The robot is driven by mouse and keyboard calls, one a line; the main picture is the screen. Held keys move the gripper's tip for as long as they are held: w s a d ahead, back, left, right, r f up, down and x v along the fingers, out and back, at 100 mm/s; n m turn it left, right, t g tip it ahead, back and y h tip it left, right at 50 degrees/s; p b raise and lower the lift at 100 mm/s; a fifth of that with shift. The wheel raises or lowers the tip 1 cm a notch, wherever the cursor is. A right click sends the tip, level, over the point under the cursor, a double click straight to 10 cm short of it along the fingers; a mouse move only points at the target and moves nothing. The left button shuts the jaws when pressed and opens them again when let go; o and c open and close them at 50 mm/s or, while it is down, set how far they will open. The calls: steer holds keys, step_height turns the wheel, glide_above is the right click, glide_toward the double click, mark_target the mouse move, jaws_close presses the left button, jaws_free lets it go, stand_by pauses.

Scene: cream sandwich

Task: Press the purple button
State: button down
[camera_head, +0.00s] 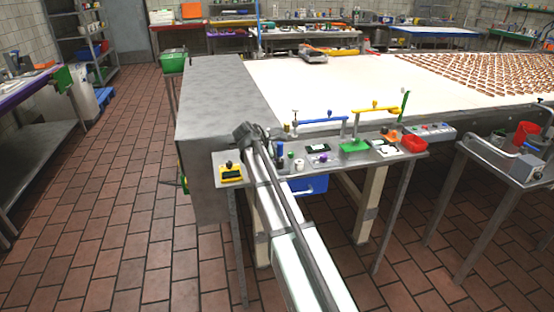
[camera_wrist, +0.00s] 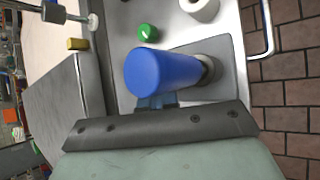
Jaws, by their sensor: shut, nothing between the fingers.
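The purple button (camera_head: 322,159) is a small purple spot on a pale box, on the metal control shelf (camera_head: 398,156) in front of the white belt. It does not show in the wrist view. My gripper (camera_wrist: 157,103) is at the bottom of the wrist view, its dark bolted bar in front of a pale body. It is shut and holds nothing. A blue cylinder (camera_wrist: 162,73) on a grey plate partly overlaps the view of the fingertips; I cannot tell whether they touch. In the head view the fingertips cannot be made out.
A green button (camera_wrist: 148,33) and a yellow piece (camera_wrist: 78,43) lie near the cylinder. Tiled floor (camera_head: 110,200) is open at left.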

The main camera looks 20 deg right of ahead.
steer(key=shift+r, duration=0.9)
steer(key=shift+r, duration=2.5)
